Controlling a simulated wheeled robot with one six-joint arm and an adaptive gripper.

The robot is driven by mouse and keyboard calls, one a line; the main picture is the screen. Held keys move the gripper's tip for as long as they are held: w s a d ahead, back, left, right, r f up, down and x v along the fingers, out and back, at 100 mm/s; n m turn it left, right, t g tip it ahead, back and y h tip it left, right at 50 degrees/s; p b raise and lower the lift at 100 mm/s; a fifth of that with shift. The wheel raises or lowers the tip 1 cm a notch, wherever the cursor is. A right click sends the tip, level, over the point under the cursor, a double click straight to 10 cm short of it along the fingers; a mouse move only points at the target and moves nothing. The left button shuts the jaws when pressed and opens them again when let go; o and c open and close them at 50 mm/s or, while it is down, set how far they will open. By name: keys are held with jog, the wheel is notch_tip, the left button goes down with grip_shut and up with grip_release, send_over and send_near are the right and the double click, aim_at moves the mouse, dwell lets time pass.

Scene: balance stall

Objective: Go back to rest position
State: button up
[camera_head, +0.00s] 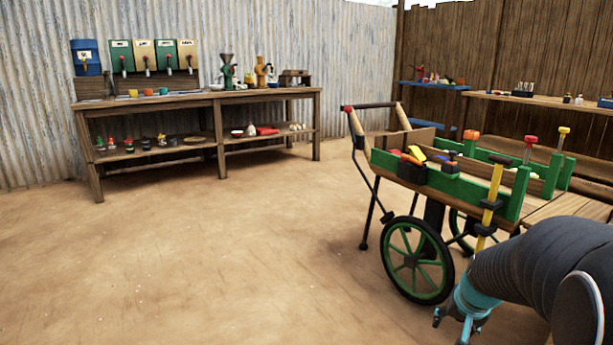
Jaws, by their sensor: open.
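My gripper (452,322) hangs low at the bottom right of the head view, below the bent dark grey part of my arm. It points down and is open, with nothing seen between its fingers. Its lower end is partly cut by the frame edge. It appears in front of the bare floor (240,260), just right of and below the near wheel (417,260) of the green and wooden cart (440,180). I cannot tell the exact gap to the wheel.
The cart carries clamps and tools. A two-level wooden bench (200,100) with dispensers and small goods stands at the back left against corrugated metal. A wooden shelf (560,102) runs along the right wall. The floor at left and middle is clear.

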jog(key=s+a+r+n+t+p, duration=0.1)
jog(key=s+a+r+n+p, duration=0.4)
jog(key=s+a+r, duration=1.1)
jog(key=s+a+p, duration=0.1)
jog(key=s, duration=0.2)
jog(key=shift+s+r+n+y, duration=0.15)
jog(key=shift+s+n+y, duration=0.15)
jog(key=shift+y, duration=0.1)
